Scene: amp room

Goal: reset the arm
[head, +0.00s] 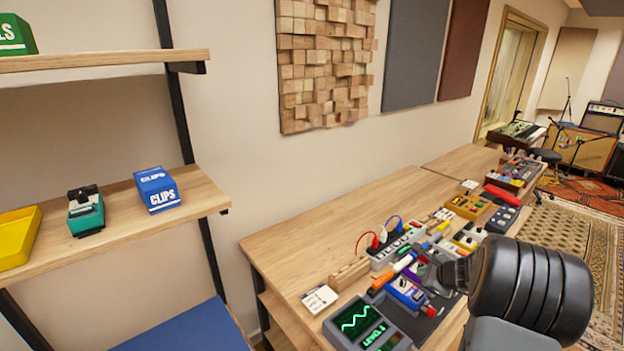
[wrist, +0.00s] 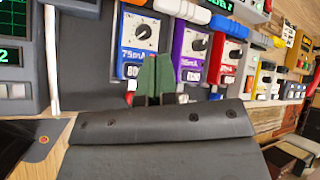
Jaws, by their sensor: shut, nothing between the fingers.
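My arm reaches in from the lower right of the head view, black and ribbed, over the front part of the workbench (head: 350,215). My gripper (head: 447,277) is at its left end, above the row of small devices. In the wrist view my gripper (wrist: 154,82) shows as two dark green fingers close together, shut with nothing held. They point at a blue box with a dial (wrist: 140,40) and a purple box with a dial (wrist: 192,48), covering part of both. I cannot tell whether the fingertips touch anything.
A green-screened scope (head: 365,325) stands at the bench's near end. A power strip (head: 397,246) with red and blue leads lies behind the devices. Shelves at left hold a blue CLIPS box (head: 157,190) and a teal device (head: 86,212). The bench's wall side is mostly clear.

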